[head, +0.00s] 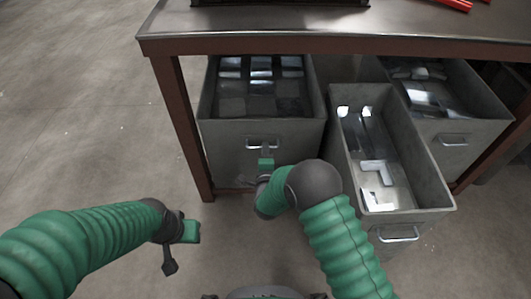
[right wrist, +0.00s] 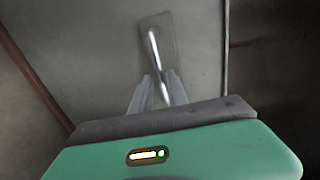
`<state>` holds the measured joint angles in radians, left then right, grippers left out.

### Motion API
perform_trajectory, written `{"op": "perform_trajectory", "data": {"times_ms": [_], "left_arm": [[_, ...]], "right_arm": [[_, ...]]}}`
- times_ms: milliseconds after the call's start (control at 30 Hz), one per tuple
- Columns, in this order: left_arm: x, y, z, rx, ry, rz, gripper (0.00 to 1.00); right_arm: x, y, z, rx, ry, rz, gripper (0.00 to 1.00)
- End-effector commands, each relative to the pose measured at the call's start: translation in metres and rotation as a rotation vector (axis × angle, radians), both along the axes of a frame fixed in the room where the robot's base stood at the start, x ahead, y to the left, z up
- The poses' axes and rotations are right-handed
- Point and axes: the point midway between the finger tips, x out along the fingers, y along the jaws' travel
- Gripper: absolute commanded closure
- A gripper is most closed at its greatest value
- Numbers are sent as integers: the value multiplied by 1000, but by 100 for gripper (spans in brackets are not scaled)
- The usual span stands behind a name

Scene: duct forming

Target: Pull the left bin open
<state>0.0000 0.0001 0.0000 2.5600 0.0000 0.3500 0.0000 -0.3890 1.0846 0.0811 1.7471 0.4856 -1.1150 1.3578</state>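The left bin (head: 222,135) is a grey metal bin under the bench, with metal pieces inside. Its front bears a silver handle (head: 254,143), which shows upright in the right wrist view (right wrist: 153,48). My right gripper (head: 266,150) is at this handle. In the right wrist view my right gripper's two fingers (right wrist: 157,76) stand apart on either side of the handle bar; narrow gaps seem to show, and firm contact cannot be made out. My left gripper (head: 180,246) hangs over bare floor, left of the bin and away from it; its fingers are not clear.
A middle bin (head: 436,189) juts out toward me, right of my right forearm, with light metal pieces in it. A right bin (head: 477,136) sits farther back. The bench (head: 300,44) has a brown leg (head: 184,130) close left of the left bin. The left floor is clear.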

Motion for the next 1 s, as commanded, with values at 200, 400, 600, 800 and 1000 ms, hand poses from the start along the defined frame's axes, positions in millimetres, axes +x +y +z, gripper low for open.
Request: {"op": "perform_trajectory", "data": {"times_ms": [200, 400, 600, 800, 1000], "left_arm": [[0, 0, -12, 0, 0, 0, 64], [0, 0, -11, 0, 0, 0, 64], [0, 0, -11, 0, 0, 0, 64], [0, 0, -11, 0, 0, 0, 64], [0, 0, -11, 0, 0, 0, 64]], "right_arm": [[22, -1, -6, -1, 0, -1, 80], [23, -1, -5, -2, 1, 0, 80], [23, -1, -5, -2, 1, 0, 100], [22, 0, -6, -2, 3, 0, 100], [22, 0, -6, -2, 4, 0, 100]]}}
